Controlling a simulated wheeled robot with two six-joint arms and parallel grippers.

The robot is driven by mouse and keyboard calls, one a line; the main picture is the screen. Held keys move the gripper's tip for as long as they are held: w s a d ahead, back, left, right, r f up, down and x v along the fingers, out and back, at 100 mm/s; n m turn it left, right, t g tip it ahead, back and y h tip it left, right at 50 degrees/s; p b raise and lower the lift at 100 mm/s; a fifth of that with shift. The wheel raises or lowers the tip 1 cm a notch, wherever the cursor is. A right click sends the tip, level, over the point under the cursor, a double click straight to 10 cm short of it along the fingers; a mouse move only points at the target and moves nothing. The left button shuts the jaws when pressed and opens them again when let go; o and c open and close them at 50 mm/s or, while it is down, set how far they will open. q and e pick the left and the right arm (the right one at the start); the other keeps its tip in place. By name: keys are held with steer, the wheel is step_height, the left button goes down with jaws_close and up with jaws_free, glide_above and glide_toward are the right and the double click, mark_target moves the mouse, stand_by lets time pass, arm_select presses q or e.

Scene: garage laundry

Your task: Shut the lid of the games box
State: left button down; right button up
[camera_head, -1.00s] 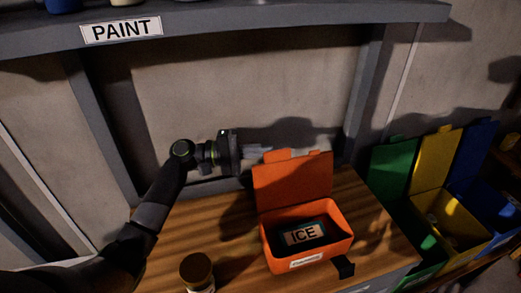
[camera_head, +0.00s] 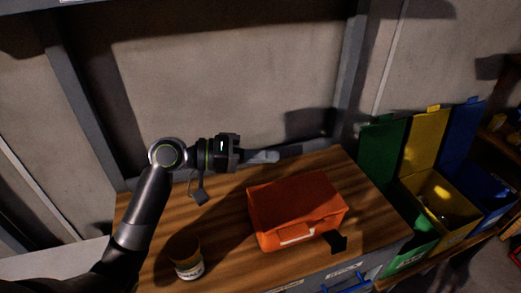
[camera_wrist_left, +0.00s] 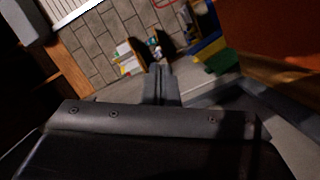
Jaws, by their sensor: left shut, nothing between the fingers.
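The orange games box (camera_head: 292,236) stands on the wooden worktop in the head view. Its orange lid (camera_head: 295,200) lies down over the top, and the inside is hidden. My left gripper (camera_head: 272,157) is shut and empty, behind and left of the box, apart from the lid. In the left wrist view its shut fingers (camera_wrist_left: 161,84) point away from the camera, and an orange surface fills the upper right. My right gripper is in neither view.
A jar (camera_head: 187,262) with a brown lid stands on the worktop (camera_head: 215,225), left of the box. Green, yellow (camera_head: 440,195) and blue bins with raised lids stand to the right. A wall and grey frame rise behind the worktop.

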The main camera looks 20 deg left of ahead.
arm_select(q)
steer(key=shift+s+d+f, duration=0.35)
steer(key=shift+s+d, duration=0.25)
steer(key=shift+s, duration=0.25)
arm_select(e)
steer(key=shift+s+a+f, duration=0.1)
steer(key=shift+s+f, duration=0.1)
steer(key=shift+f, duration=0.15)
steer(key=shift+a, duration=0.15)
